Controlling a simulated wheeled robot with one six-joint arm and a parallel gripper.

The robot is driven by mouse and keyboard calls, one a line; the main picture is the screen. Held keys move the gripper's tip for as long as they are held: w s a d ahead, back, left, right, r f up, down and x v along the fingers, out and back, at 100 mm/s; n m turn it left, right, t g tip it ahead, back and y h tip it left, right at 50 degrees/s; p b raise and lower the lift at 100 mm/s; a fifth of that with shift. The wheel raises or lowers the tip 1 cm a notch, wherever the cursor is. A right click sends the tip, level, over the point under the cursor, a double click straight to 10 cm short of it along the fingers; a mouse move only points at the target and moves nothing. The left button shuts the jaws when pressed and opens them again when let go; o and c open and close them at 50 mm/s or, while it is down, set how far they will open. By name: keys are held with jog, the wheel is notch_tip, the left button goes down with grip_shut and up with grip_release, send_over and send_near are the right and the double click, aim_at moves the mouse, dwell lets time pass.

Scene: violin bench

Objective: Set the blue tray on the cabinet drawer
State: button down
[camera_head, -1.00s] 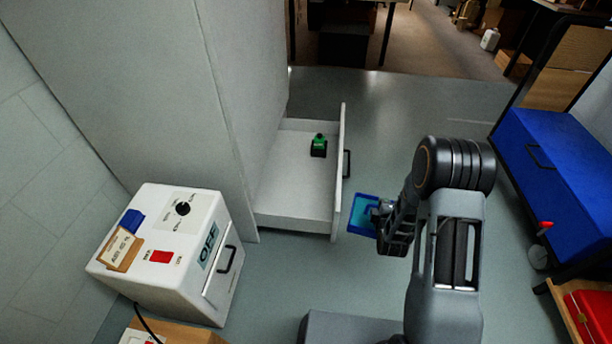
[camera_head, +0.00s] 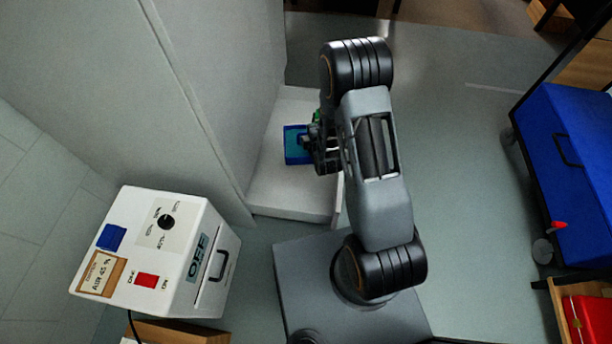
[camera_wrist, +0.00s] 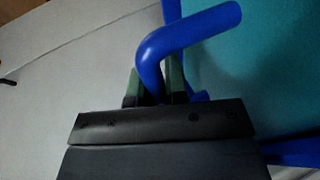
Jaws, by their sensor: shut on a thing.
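The blue tray (camera_head: 294,158) has a teal inside and is over the open white cabinet drawer (camera_head: 290,205) in the head view. I cannot tell whether it touches the drawer floor. My gripper (camera_head: 312,150) is at the tray's right side. In the wrist view, my gripper (camera_wrist: 155,88) is shut on the tray's blue bar handle (camera_wrist: 190,32), with the teal tray floor (camera_wrist: 255,65) to the right. My arm hides the drawer's front and part of its inside.
A small green object (camera_head: 316,115) in the drawer is mostly hidden behind my arm. The white cabinet (camera_head: 215,90) stands at the left. A white box marked OFF (camera_head: 165,250) is at the lower left. A blue cart (camera_head: 570,160) stands at the right, with clear floor between.

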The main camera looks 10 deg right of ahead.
jog(key=shift+a, duration=0.2)
jog(key=s+r+p, duration=0.4)
jog(key=r+p, duration=0.7)
jog(key=p, duration=0.1)
jog(key=s+r+p, duration=0.4)
jog(key=r+p, duration=0.6)
jog(key=p, duration=0.2)
jog(key=shift+r+p, duration=0.4)
jog(key=shift+s+d, duration=0.1)
jog(key=shift+s, duration=0.05)
